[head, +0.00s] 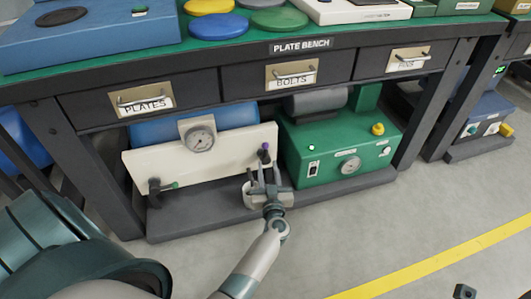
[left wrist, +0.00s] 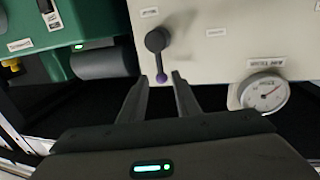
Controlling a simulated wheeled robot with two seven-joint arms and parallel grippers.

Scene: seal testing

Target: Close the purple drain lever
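The purple drain lever (head: 265,152) is on the right end of a cream panel under the bench.
The cream panel (head: 225,155) carries a gauge (head: 200,139) and a green-tipped lever (head: 162,186) at its left end. A green box (head: 335,135) with a gauge stands close on the right. Bench drawers (head: 290,73) overhang above. The floor in front is open.

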